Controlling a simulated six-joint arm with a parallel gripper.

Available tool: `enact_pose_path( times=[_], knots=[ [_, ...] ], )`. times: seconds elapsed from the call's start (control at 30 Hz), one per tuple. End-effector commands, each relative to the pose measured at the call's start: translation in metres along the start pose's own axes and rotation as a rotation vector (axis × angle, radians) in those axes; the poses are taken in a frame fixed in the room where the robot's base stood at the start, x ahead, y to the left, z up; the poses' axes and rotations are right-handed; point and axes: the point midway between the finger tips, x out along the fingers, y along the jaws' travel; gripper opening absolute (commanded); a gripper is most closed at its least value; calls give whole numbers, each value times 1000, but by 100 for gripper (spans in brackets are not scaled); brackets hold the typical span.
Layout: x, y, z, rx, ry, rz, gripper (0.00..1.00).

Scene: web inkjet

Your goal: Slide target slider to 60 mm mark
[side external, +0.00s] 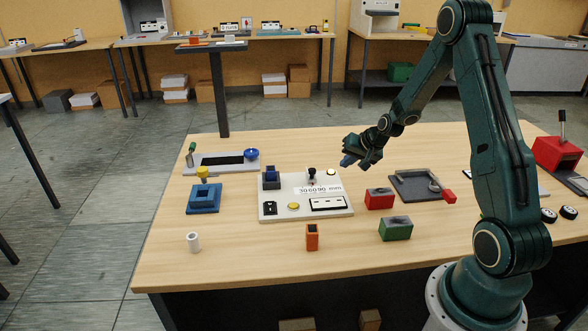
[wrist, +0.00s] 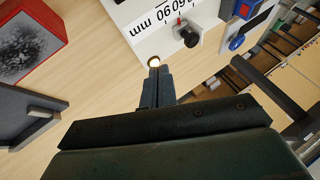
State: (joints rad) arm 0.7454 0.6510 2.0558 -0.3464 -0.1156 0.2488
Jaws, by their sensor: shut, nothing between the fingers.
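A white panel (side external: 270,211) lies on the wooden table and bears a printed scale (side external: 320,190) reading 30 60 90 mm. A slider with a black knob (side external: 311,173) stands at the scale's upper edge; in the wrist view the knob (wrist: 189,36) is close to the panel's edge, with a small red mark beside it. Which number it stands at is hard to tell. My gripper (side external: 347,161) is shut and empty above the table, just right of the panel's back right corner. In the wrist view its closed fingertips (wrist: 159,72) are near the round button, apart from the knob.
The panel also has a yellow button (side external: 293,206), a blue block (side external: 271,175) and a round button (side external: 331,171). A red box (side external: 379,198), a green box (side external: 396,228) and a grey tray (side external: 405,193) lie right of it.

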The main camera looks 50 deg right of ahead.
Motion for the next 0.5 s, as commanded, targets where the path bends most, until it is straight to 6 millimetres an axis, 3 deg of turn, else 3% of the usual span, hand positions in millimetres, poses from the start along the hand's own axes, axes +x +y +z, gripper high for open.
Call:
enact_pose_path(
  times=[0.5],
  knots=[
    [64, 0, 1, 0, -1, 0, 0]
  ],
)
